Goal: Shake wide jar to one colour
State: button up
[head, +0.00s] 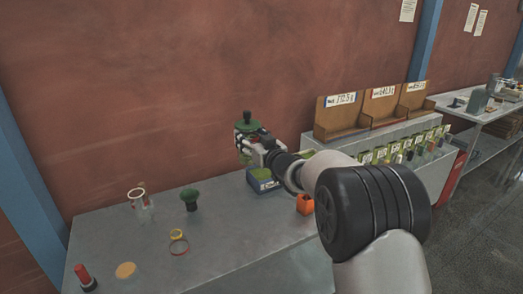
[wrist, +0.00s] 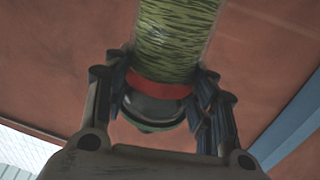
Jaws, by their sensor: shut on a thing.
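In the head view my gripper (head: 246,146) is raised above the bench and shut on the wide jar (head: 247,127), whose green top with a small knob points up. In the wrist view my gripper (wrist: 160,100) has its fingers on both sides of the jar (wrist: 178,42). The jar's clear wall shows yellow-green contents with many dark streaks, so two tones are visible. A red band (wrist: 158,90) circles the jar between the fingers, with a dark and green end beyond it. Much of the jar is hidden by the fingers in the head view.
A blue box (head: 263,181) stands on the bench below my gripper, with an orange container (head: 305,204) to its right. A glass vessel (head: 141,206), a dark green stopper (head: 190,199) and small rings (head: 178,242) stand left. Wooden bins (head: 338,118) sit behind a row of small jars.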

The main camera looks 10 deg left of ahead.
jog(key=shift+d+p, duration=1.05)
jog(key=shift+d, duration=3.45)
jog(key=shift+a+r+b, duration=0.1)
jog(key=shift+a+b, duration=0.45)
jog(key=shift+a, duration=1.75)
jog(key=a+b, duration=0.1)
jog(key=a, duration=0.3)
jog(key=shift+a, duration=0.3)
jog(key=shift+d+p, duration=1)
jog(key=shift+d, duration=3.6)
jog(key=a+b, duration=0.1)
jog(key=a, duration=0.3)
jog(key=shift+a, duration=0.25)
jog(key=shift+d, duration=0.1)
